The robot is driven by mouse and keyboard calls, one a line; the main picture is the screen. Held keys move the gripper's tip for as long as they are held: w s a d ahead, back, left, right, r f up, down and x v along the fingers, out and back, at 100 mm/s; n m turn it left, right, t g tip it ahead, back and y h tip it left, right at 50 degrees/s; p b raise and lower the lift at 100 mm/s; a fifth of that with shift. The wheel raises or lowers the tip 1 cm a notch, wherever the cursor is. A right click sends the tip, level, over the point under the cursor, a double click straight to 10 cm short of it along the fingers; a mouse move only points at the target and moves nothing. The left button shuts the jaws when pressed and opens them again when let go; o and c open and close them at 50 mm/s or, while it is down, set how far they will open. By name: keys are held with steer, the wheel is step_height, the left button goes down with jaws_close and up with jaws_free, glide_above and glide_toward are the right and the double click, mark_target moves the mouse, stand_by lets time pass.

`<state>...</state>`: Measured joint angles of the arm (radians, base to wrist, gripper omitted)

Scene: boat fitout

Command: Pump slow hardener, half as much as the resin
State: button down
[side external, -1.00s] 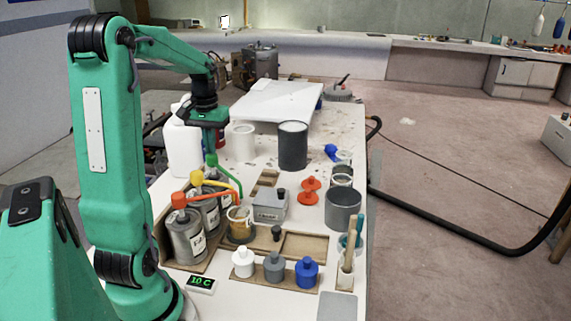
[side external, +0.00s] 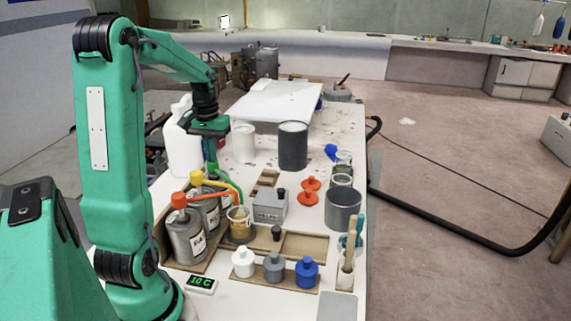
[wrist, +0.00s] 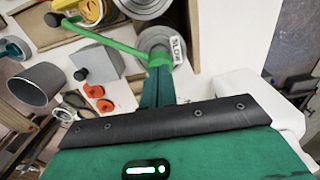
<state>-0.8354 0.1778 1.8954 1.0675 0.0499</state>
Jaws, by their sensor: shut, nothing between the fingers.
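The can labelled SLOW (wrist: 180,46) has a green pump; its head (wrist: 158,58) and long spout (wrist: 112,66) show in the wrist view. In the side view the green spout (side external: 228,180) reaches toward a cup of amber liquid (side external: 240,226), also in the wrist view (wrist: 92,12). My gripper (side external: 212,163) is shut and empty, pointing down at the green pump head. In the wrist view its fingertips (wrist: 158,72) overlap the head; I cannot tell whether they touch. The slow can is mostly hidden in the side view.
Cans with an orange pump (side external: 180,200) and a yellow pump (side external: 196,177) stand nearby. A grey box (side external: 270,206), orange discs (side external: 308,198), a grey pot (side external: 342,210) and several small bottles (side external: 274,267) crowd the bench. A white jug (side external: 184,145) stands behind the gripper.

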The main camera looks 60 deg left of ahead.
steer(key=shift+f, duration=0.3)
steer(key=shift+r, duration=2.15)
steer(key=shift+r, duration=1.45)
